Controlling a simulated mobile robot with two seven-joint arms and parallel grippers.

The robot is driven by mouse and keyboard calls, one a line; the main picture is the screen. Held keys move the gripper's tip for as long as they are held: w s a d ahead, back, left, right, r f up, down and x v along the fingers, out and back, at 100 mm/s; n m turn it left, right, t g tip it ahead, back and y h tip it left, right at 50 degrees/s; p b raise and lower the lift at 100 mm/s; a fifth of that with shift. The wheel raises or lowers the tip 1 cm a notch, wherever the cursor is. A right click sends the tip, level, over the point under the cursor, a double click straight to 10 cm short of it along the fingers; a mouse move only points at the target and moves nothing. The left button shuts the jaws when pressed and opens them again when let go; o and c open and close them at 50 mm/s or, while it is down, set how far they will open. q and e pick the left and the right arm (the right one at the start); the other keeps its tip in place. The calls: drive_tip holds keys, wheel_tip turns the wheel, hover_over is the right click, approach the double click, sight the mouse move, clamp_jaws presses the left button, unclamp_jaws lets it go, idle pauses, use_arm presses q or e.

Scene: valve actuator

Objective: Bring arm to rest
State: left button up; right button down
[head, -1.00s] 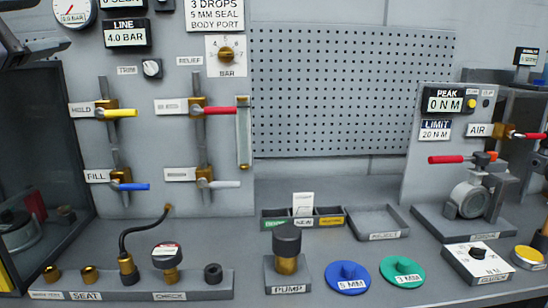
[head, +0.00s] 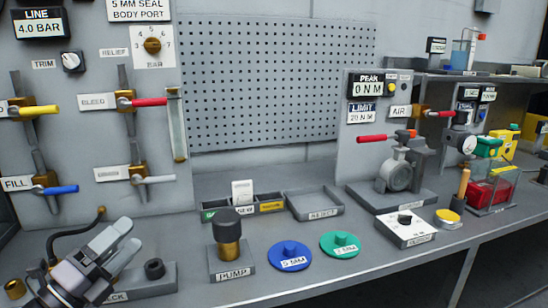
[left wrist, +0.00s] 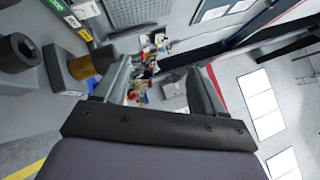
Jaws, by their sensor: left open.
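My left gripper (head: 118,243) is at the lower left of the head view, in front of the seat and check strip at the bench's left end. Its two fingers are apart with nothing seen between them. It hides part of that strip. In the left wrist view the open fingers (left wrist: 165,82) also show, with the brass and black pump fitting (left wrist: 88,64) to their left, apart from them. The pump (head: 229,240) stands upright on its block in the head view. My right gripper is not in view.
The blue 5 MM disc (head: 290,256) and green 3 MM disc (head: 340,244) lie on the bench right of the pump. The reject tray (head: 313,205) is behind them. A valve panel (head: 95,150) stands at the left. The bench front is clear near the discs.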

use_arm(q)
drive_tip(key=s+d+f+n+g+y+b, duration=0.1)
drive_tip(key=s+f+n+y, duration=0.3)
drive_tip(key=f+n, duration=0.65)
drive_tip(key=s+d+f+n+g+y, duration=0.15)
drive_tip(key=s+f+n+y, duration=0.4)
drive_tip(key=f, duration=0.75)
drive_tip(key=s+d+f+n+g, duration=0.2)
drive_tip(key=s+f+n+g, duration=0.1)
drive_tip(key=s+f+n, duration=0.2)
drive_tip(key=s+d+f+n+g+h, duration=0.1)
drive_tip(key=s+d+f+n+g, duration=0.1)
drive_tip(key=s+f+n, duration=0.3)
wheel_tip(320, 180, down, 3)
drive_tip(key=shift+s+d+f+g+b, duration=0.15)
drive_tip(key=shift+s+g+b, duration=0.25)
drive_tip(key=shift+s, duration=0.5)
